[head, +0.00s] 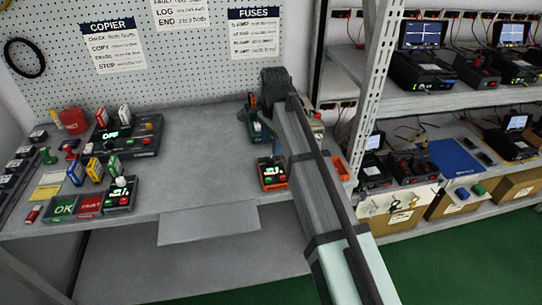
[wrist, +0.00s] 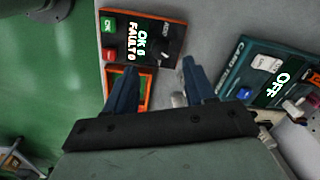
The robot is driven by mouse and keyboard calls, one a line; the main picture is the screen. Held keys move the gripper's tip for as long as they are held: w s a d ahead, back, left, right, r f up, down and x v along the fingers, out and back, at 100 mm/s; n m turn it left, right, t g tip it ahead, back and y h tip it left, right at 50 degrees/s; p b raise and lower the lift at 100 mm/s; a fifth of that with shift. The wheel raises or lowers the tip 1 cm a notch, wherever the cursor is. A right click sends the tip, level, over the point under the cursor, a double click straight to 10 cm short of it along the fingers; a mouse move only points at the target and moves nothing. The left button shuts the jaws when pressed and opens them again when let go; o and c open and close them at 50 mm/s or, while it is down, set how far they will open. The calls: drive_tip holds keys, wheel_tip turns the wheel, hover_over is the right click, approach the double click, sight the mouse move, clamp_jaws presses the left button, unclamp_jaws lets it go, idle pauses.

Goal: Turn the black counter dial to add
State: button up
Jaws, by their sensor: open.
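The counter (wrist: 143,40) is a dark box with orange sides in the wrist view, its display reading OK 0 and FAULT 0. It has a green and a red button on the left and an ADD label on the right. I cannot clearly make out its black dial. The counter (head: 271,175) stands on the bench in the head view, left of my arm. My gripper (wrist: 158,66) is open, its two blue fingers apart near the counter's lower edge, with nothing held between them.
A teal unit (wrist: 268,75) reading OFF stands right of the fingers in the wrist view. In the head view the middle of the bench (head: 195,140) is clear; a shelf post (head: 378,85) stands right of my arm.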

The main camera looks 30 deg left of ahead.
sight(271, 158)
drive_tip(key=shift+a+f, duration=0.1)
drive_tip(key=shift+f, duration=3.05)
drive_tip(key=shift+c, duration=0.2)
clamp_jaws()
drive_tip(key=shift+n, duration=0.4)
drive_tip(key=n, duration=0.5)
drive_tip(key=shift+w+n, duration=0.1)
drive_tip(key=shift+n, duration=0.2)
drive_tip(key=n, duration=0.5)
drive_tip(key=shift+a+g, duration=0.1)
drive_tip(key=shift+g, duration=0.2)
drive_tip(key=shift+n, duration=0.4)
